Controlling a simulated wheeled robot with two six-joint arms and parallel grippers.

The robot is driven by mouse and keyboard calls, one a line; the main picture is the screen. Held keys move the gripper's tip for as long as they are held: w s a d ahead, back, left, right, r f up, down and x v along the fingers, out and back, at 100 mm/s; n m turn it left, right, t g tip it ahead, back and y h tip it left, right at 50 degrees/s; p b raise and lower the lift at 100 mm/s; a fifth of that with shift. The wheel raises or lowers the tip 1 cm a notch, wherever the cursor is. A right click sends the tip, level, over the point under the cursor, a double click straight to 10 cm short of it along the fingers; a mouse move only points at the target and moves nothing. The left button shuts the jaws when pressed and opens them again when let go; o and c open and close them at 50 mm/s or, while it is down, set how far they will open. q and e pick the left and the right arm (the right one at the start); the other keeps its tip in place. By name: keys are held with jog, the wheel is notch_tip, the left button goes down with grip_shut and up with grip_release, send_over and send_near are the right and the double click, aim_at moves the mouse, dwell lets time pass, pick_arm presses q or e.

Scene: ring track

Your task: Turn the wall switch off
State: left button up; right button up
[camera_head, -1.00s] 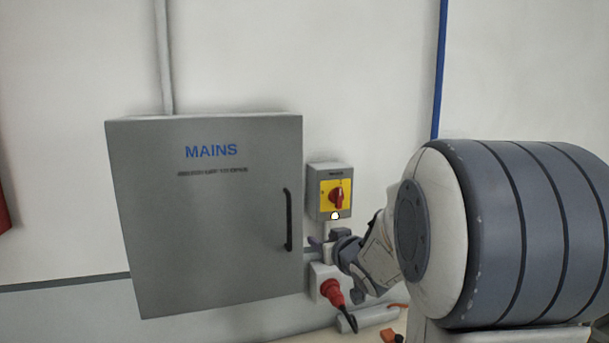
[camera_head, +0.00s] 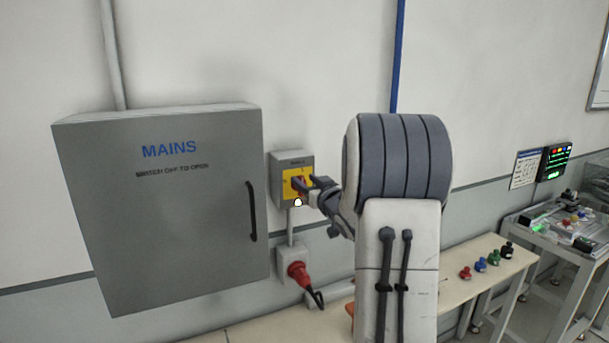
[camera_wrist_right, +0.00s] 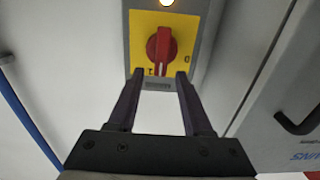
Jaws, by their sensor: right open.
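The wall switch (camera_head: 292,180) is a grey box with a yellow plate, mounted on the wall right of the grey MAINS cabinet (camera_head: 165,215). Its red rotary knob (camera_wrist_right: 161,48) shows clearly in the right wrist view, with the grip bar lying nearly along the picture's upright. My right gripper (camera_wrist_right: 158,80) is open, its two dark fingers pointing at the knob from either side of its lower end. I cannot tell if they touch it. In the head view the right gripper (camera_head: 310,188) partly covers the knob. My left gripper is not in view.
A red plug (camera_head: 298,272) sits in a socket below the switch. The cabinet's black handle (camera_head: 252,212) is to the left. A bench (camera_head: 470,285) with several coloured knobs stands right of my arm. A white round spot shows at the switch's lower edge.

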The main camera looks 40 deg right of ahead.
jog(key=shift+w+d, duration=0.15)
jog(key=shift+w, duration=0.3)
grip_shut()
jog(key=shift+f, duration=0.1)
